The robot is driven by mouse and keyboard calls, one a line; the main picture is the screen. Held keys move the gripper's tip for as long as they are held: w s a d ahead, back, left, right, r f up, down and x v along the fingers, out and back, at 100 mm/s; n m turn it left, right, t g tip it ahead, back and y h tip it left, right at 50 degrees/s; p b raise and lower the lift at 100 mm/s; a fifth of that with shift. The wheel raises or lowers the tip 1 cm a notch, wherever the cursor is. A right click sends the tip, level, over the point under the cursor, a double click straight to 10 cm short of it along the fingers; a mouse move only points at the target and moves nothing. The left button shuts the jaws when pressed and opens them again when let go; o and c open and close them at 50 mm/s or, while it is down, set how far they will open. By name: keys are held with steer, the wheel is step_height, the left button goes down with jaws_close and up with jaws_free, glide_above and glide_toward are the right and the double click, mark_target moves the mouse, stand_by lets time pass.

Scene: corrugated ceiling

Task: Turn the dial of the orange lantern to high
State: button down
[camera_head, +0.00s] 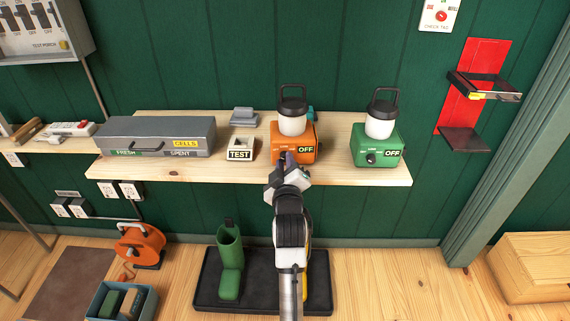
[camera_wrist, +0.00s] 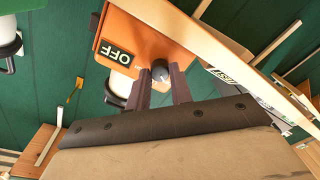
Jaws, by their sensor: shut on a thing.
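The orange lantern (camera_head: 282,148) stands on the wooden shelf, with a white globe and a dark handle on top. In the wrist view the orange lantern (camera_wrist: 150,42) fills the top middle, and its sign (camera_wrist: 118,57) reads OFF. My gripper (camera_head: 284,160) reaches the lantern's front from below. In the wrist view my gripper (camera_wrist: 161,80) has its two fingers on either side of the dark dial (camera_wrist: 160,70) and is shut on it. In the head view my gripper hides most of the dial. The dial's markings are too small to read.
A green lantern (camera_head: 377,148) with an OFF sign stands to the right on the shelf (camera_head: 330,173). A TEST block (camera_head: 240,149) and a grey battery case (camera_head: 155,135) are to the left. A green boot (camera_head: 230,262) stands on a dark tray below.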

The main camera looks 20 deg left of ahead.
steer(key=shift+m, duration=0.4)
steer(key=m, duration=0.4)
steer(key=shift+m, duration=0.4)
steer(key=m, duration=1.2)
steer(key=shift+m+p, duration=0.3)
steer(key=shift+p, duration=0.1)
steer(key=m, duration=0.5)
steer(key=shift+m, duration=0.3)
steer(key=shift+p, duration=0.3)
steer(key=c, duration=1.2)
jaws_free()
steer(key=shift+c, duration=0.2)
